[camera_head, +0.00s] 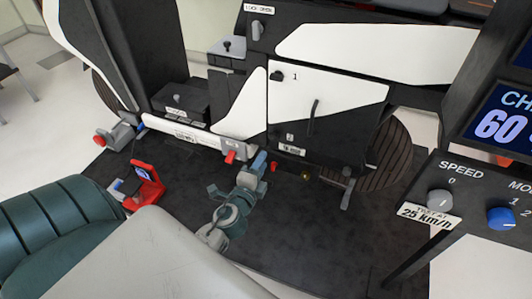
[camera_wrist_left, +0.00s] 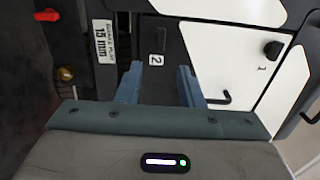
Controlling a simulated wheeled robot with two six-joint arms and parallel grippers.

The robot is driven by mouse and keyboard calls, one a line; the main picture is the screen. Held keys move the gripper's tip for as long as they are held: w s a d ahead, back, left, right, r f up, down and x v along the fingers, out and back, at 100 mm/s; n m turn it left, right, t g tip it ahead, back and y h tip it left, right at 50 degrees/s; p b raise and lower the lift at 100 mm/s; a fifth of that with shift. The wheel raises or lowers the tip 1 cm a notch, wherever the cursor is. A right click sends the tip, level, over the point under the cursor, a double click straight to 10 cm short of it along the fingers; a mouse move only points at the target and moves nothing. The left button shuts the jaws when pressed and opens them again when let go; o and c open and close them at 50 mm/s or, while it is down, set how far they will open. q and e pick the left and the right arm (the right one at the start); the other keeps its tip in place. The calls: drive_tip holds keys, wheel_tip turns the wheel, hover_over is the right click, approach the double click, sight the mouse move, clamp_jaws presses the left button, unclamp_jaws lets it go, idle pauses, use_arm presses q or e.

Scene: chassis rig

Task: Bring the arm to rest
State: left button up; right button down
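My left gripper (camera_head: 256,163) is in front of the lower edge of the chassis rig (camera_head: 185,134), near the middle of the head view. In the left wrist view its two blue-grey fingers (camera_wrist_left: 159,82) stand apart with nothing between them. Beyond them is a dark panel with a small "2" label (camera_wrist_left: 157,60). I cannot tell whether the fingertips touch the panel. My left arm (camera_head: 230,218) reaches forward and upward in the head view. My right gripper is not in view.
A white door (camera_head: 345,94) with a black handle (camera_head: 313,115) is just above the gripper. A red knob (camera_head: 274,167) and brass fitting (camera_head: 305,175) are close beside it. A red device (camera_head: 147,188) stands left. A control panel (camera_head: 470,205) is at right. Dark floor mat (camera_head: 310,235) lies open.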

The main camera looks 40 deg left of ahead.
use_arm(q)
drive_tip(key=shift+s+d, duration=0.1)
drive_tip(key=shift+s, duration=0.3)
